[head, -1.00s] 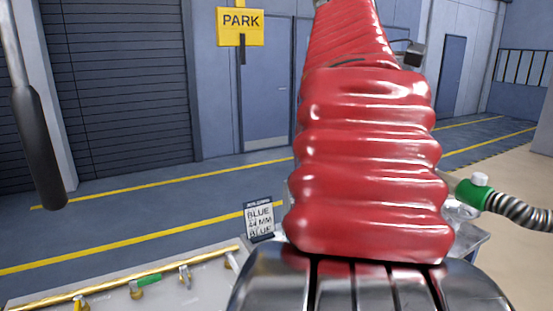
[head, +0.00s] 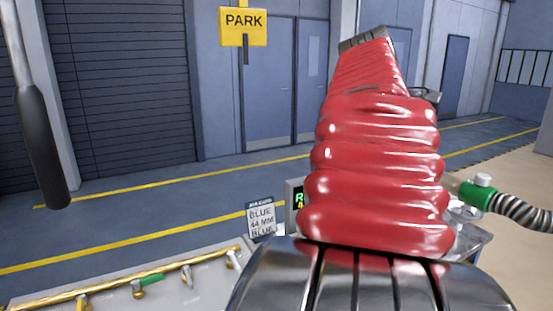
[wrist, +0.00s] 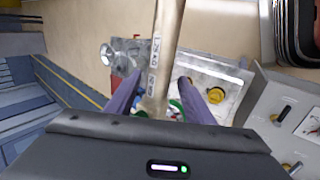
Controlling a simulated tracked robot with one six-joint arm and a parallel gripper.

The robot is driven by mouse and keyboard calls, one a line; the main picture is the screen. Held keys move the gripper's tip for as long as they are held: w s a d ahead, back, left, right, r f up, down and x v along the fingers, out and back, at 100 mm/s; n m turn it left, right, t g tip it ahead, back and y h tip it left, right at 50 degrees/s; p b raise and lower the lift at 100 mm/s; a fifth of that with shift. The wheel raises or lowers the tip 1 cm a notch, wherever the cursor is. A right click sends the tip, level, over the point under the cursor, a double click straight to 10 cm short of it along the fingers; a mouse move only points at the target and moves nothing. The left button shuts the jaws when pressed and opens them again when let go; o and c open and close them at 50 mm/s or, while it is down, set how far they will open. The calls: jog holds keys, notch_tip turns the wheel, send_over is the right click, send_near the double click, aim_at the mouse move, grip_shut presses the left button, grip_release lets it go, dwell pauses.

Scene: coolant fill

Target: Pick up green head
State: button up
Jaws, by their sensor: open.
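The green head (head: 478,197) is at the right of the head view. It has a white cap on top and a grey ribbed hose running off to the right. In the wrist view my gripper (wrist: 158,80) has its two dark purple fingers apart. A little green (wrist: 176,106) shows low between the fingers, probably the green head, mostly hidden behind the gripper body. I cannot tell whether the fingers touch it. My gripper is not visible in the head view.
A beige lettered post (wrist: 167,50) rises between the fingers in the wrist view. A grey panel with a yellow cap (wrist: 215,95) lies to the right. In the head view, a bench with a brass pipe (head: 130,282) and a small sign (head: 261,217) stand left.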

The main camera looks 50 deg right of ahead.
jog(key=x, duration=0.4)
jog(key=shift+s+d+f, duration=0.1)
jog(key=shift+d+f, duration=0.1)
jog(key=shift+d, duration=0.05)
jog(key=shift+c, duration=0.5)
grip_shut()
dwell(1.0)
jog(key=shift+r, duration=0.1)
